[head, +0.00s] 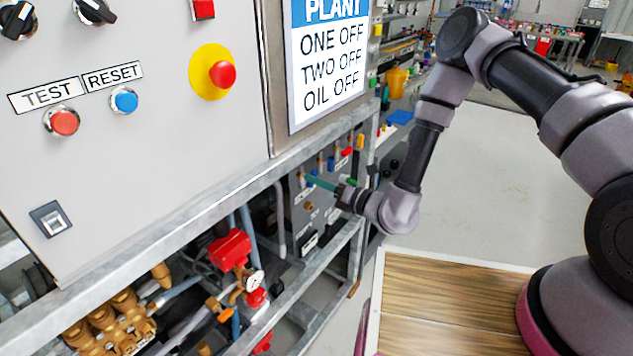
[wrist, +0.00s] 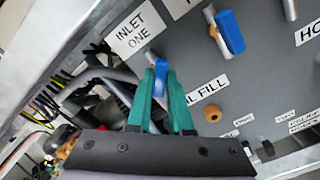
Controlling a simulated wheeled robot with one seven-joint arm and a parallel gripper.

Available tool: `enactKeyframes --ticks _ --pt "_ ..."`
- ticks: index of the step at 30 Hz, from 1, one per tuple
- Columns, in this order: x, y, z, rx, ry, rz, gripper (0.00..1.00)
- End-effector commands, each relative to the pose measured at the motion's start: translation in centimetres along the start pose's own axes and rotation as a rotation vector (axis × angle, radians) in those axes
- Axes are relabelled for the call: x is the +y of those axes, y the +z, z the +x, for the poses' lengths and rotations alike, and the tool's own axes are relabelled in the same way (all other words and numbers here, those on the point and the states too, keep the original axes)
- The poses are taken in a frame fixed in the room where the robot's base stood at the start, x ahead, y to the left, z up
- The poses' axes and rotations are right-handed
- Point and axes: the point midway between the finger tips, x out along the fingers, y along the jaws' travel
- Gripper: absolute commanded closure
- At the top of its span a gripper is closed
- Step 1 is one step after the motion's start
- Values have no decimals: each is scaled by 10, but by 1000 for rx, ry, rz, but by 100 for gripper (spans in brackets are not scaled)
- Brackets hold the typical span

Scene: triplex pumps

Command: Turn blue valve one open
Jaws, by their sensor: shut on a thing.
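The blue valve handle (wrist: 161,78) beside the INLET ONE label (wrist: 130,33) sits between the teal fingers of my gripper (wrist: 161,88). The fingers are shut on it, one on each side. They hide part of the handle and its stem. In the wrist view the visible part of the handle stands nearly upright. In the head view my gripper (head: 322,183) reaches the grey valve panel below the control box, and the handle there is too small to read clearly.
A second blue valve handle (wrist: 230,32) stands to the right on the panel. A partly hidden FILL label (wrist: 208,88) and a brass fitting (wrist: 212,113) are close by. A metal frame rail (head: 200,220) runs above the panel. Open floor (head: 470,180) lies to the right.

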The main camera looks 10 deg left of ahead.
Motion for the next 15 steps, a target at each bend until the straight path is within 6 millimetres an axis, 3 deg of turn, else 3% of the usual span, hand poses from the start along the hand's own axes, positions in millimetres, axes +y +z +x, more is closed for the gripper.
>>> enactKeyframes --ticks 15 --pt "-1 0 -1 2 -3 -471 100"
